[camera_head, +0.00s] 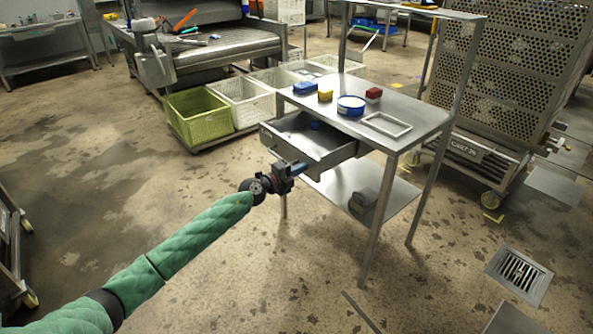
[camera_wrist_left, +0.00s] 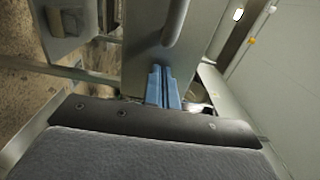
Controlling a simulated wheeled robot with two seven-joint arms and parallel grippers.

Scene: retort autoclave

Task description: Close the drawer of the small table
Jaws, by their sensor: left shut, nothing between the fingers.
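The small metal table (camera_head: 415,118) stands right of centre in the head view. Its drawer (camera_head: 318,142) is pulled out toward the left, and a small blue item (camera_head: 315,125) lies inside. My left gripper (camera_head: 300,168) is shut and empty at the drawer's front panel, near its lower right part. In the left wrist view the blue fingers (camera_wrist_left: 163,86) are together, pointing at the grey front panel (camera_wrist_left: 146,48) just below its bar handle (camera_wrist_left: 175,24). Whether they touch the panel I cannot tell. My right gripper is not in view.
Crates (camera_head: 198,115) stand left of the drawer. A perforated rack (camera_head: 500,70) stands right.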

